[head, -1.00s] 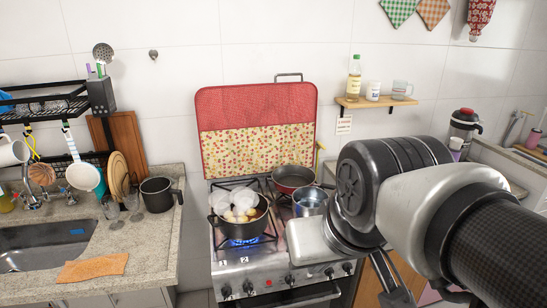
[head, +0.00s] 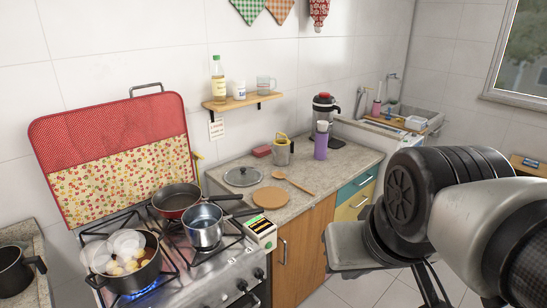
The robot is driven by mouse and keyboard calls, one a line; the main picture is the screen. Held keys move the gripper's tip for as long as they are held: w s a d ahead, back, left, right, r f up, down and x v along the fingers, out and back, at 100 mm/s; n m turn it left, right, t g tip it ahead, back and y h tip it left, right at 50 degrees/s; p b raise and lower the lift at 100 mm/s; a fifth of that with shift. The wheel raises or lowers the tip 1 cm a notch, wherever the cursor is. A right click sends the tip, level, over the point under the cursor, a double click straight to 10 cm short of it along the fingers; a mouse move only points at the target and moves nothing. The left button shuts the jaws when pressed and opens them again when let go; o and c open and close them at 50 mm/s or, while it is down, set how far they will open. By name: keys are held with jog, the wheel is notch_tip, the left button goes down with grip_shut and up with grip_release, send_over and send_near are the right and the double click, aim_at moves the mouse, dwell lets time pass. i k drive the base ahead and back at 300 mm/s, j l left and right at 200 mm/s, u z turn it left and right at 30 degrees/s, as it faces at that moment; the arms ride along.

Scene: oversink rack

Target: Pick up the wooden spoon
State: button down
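The wooden spoon (head: 296,184) lies on the granite counter to the right of the stove in the head view. Its bowl end points up and left, and its handle runs down and right toward the counter's front edge. My gripper (head: 432,288) is at the lower right of the view, in front of and to the right of the counter, well apart from the spoon. My arm and the picture's bottom edge hide most of its fingers, so I cannot tell whether it is open or shut. Nothing touches the spoon from above.
Close to the spoon are a round wooden board (head: 271,198), a glass lid (head: 243,177), a metal mug (head: 283,153) and a purple bottle (head: 321,143). The stove holds a steaming pot (head: 142,277), a saucepan (head: 203,227) and a red pan (head: 176,200).

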aim_at(279, 174)
jog(key=u, duration=1.45)
jog(key=z, duration=1.45)
jog(key=i+l+z, duration=0.25)
jog(key=l+z, duration=0.15)
jog(key=i+l+z, duration=0.6)
jog(key=z, duration=0.15)
jog(key=i+l+u, duration=0.15)
jog(key=i+u, duration=0.3)
jog(key=i+l+u, duration=0.4)
jog(key=i+j+u, duration=0.2)
jog(key=u, duration=0.3)
jog(key=i+u, duration=0.7)
jog(key=u, duration=0.3)
